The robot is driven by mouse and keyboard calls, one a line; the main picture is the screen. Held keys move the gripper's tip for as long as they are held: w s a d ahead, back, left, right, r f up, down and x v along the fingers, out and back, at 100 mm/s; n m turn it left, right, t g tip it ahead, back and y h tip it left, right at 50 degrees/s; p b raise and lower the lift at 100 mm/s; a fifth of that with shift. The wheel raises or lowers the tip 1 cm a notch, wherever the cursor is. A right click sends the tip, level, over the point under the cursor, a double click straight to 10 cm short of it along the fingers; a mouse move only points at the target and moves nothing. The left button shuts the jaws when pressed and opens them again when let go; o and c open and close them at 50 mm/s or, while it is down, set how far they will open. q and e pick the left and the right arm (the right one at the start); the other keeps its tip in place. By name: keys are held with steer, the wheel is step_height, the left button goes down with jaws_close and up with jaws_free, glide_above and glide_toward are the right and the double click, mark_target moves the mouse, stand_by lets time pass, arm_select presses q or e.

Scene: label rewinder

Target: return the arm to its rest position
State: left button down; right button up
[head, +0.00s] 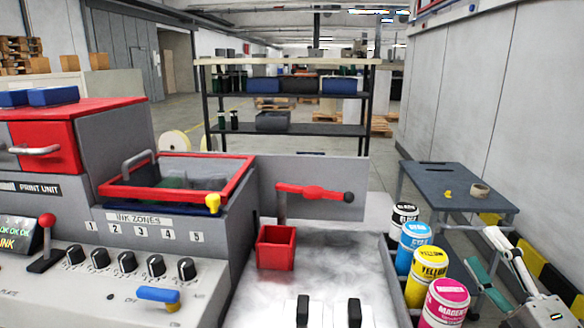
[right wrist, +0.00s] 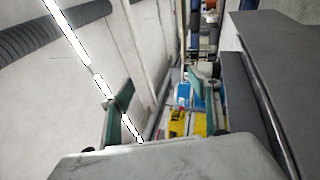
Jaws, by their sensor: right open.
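My right gripper (head: 504,268) is at the lower right of the head view, beside the ink cans and in front of the grey side table (head: 455,183). Its teal fingers stand apart with nothing seen between them. In the right wrist view the open fingers (right wrist: 160,108) spread on either side, and a yellow and a blue item show blurred beyond them. My left gripper is not in view.
Black, cyan, yellow (head: 428,265) and magenta (head: 444,303) ink cans stand in a row left of the gripper. The print unit (head: 75,215) fills the left. A red box (head: 276,247) sits on the metal tray. The wall (head: 510,110) is close on the right.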

steer(key=s+d+f+m+g+h, duration=0.1)
steer(key=s+f+m+g+h, duration=0.1)
steer(key=f+m+h, duration=0.3)
steer(key=s+d+f+m+g, duration=0.2)
steer(key=f+g, duration=0.1)
steer(key=f, duration=0.4)
steer(key=s+d+f+m+g+h, duration=0.1)
steer(key=s+f+m+g+h, duration=0.1)
steer(key=f+m+h, duration=0.3)
steer(key=s+a+f+m+g+y, duration=0.1)
steer(key=s+a+f+g, duration=0.1)
steer(key=s+f+g, duration=0.35)
steer(key=s+a+f+m+g+y, duration=0.1)
steer(key=s+a+f+g, duration=0.1)
steer(key=s+f, duration=0.6)
steer(key=w+a+f+m+t+y, duration=0.2)
steer(key=a+f+t+y, duration=0.2)
steer(key=a+f, duration=1.1)
steer(key=a+y, duration=0.1)
steer(key=y, duration=0.2)
steer(key=shift+w+y, duration=0.35)
steer(key=shift+y, duration=0.05)
